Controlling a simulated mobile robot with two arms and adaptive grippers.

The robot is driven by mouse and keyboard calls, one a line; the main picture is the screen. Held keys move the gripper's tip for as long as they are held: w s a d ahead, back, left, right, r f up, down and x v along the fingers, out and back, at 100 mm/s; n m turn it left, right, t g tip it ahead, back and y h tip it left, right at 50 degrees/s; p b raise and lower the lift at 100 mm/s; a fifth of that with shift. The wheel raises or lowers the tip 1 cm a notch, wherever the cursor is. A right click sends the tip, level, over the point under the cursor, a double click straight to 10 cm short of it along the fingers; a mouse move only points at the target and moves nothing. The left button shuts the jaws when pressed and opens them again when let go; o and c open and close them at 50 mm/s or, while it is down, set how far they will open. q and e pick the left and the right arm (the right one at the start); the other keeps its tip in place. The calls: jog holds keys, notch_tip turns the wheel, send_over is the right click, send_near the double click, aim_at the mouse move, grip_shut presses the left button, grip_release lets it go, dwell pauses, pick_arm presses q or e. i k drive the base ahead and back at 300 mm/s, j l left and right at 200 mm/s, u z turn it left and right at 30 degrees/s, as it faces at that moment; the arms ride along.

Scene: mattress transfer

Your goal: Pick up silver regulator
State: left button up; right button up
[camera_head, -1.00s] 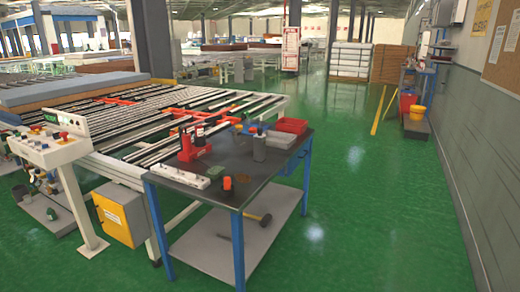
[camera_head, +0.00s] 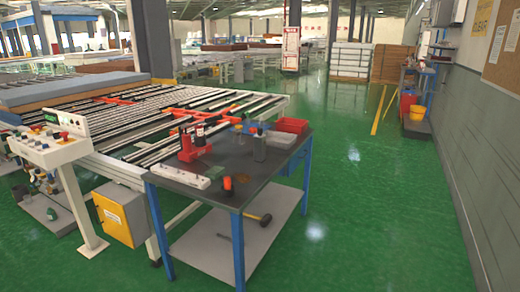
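I cannot pick out a silver regulator with certainty. Small grey items (camera_head: 238,131) lie on the dark-topped workbench (camera_head: 228,207), near its back edge, too small to identify. A grey cylinder (camera_head: 259,149) stands upright to their right. Several small items with metallic parts (camera_head: 42,181) also stand on a low platform at the left, partly behind the control panel's post. Neither of my grippers is in view.
The workbench also holds red tools (camera_head: 188,148), a white strip (camera_head: 181,176), an orange-black item (camera_head: 227,187) and a red bin (camera_head: 291,126). A roller conveyor (camera_head: 140,112) lies behind it. A control panel (camera_head: 48,148) and yellow box (camera_head: 118,212) stand left. Green floor is clear at right.

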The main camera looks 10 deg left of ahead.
aim_at(259, 142)
jog(key=i+l+z, duration=0.35)
jog(key=i, duration=0.5)
jog(key=i+z, duration=0.3)
jog(key=i, duration=0.55)
jog(key=i+u, duration=0.2)
jog(key=i, duration=0.25)
jog(key=i+l+u, duration=0.25)
jog(key=i, duration=0.15)
jog(key=i+l+u, duration=0.2)
jog(key=i, duration=0.25)
jog(key=j, duration=0.1)
